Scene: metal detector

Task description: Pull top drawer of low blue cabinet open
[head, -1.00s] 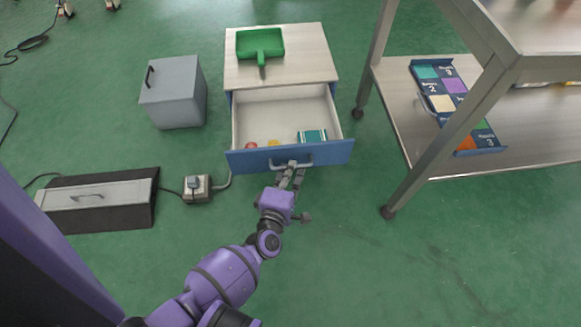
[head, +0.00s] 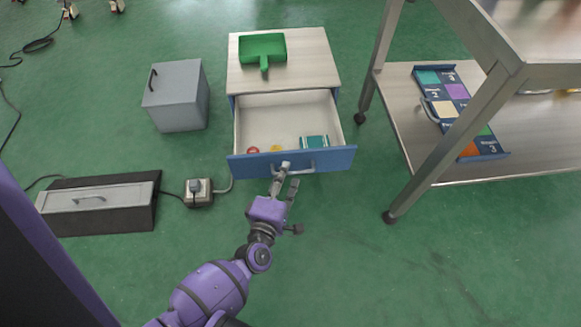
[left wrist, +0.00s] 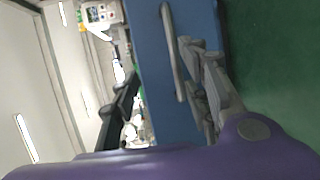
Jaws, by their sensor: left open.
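The low cabinet (head: 310,55) has a pale wooden top and a blue drawer front. Its top drawer (head: 290,162) stands pulled well out, its pale inside showing. The drawer handle (head: 305,168) is a grey bar on the front; the handle also shows in the left wrist view (left wrist: 172,50). My left gripper (head: 286,178) is open at the drawer front, with its fingertips close by the left part of the handle. In the left wrist view the fingers are apart, with one near the handle; I cannot tell whether it touches. My right gripper is out of view.
In the drawer lie a teal box (head: 314,142), a red item (head: 253,150) and a yellow item (head: 277,149). A green dustpan (head: 263,48) is on top. A grey box (head: 176,95) stands left; a metal trolley (head: 540,150) stands right. Green floor in front is clear.

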